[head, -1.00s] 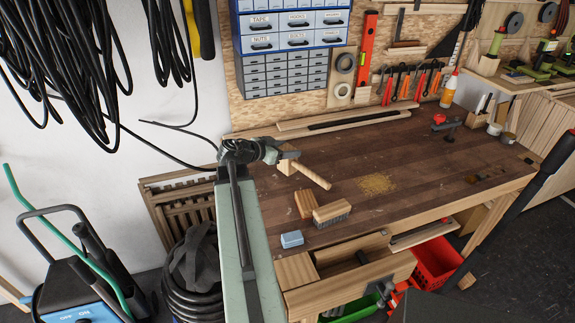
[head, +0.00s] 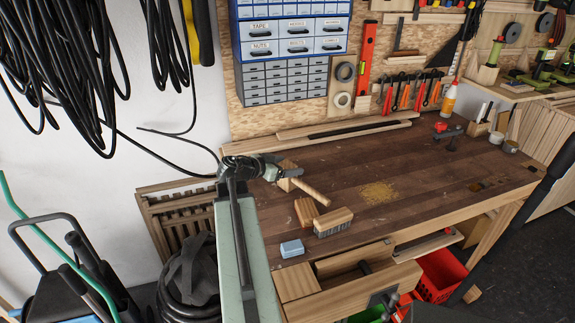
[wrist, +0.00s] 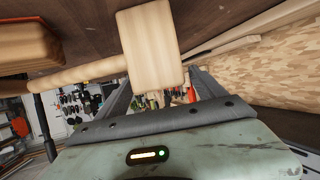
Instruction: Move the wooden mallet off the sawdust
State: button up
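The wooden mallet (head: 312,190) is at the left back part of the bench, with its pale handle pointing right and toward the front. My gripper (head: 287,172) is at its head, coming from the left. In the wrist view the mallet's block head (wrist: 152,48) sits between the fingers of my gripper (wrist: 160,75), which look closed on it; the handle runs off left. I cannot tell whether the mallet touches the bench top. The sawdust (head: 377,193) is a yellowish patch to the right of the mallet, clear of it.
A wooden brush (head: 333,217), a wood block (head: 306,211) and a blue block (head: 292,248) lie in front of the mallet. An open drawer (head: 350,293) juts out at the front. The bench top (head: 420,165) right of the sawdust is largely clear.

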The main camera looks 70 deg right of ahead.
jog(key=shift+r+p, duration=0.35)
jog(key=p+v, duration=0.4)
jog(key=v, duration=0.7)
jog(key=shift+w+a, duration=0.3)
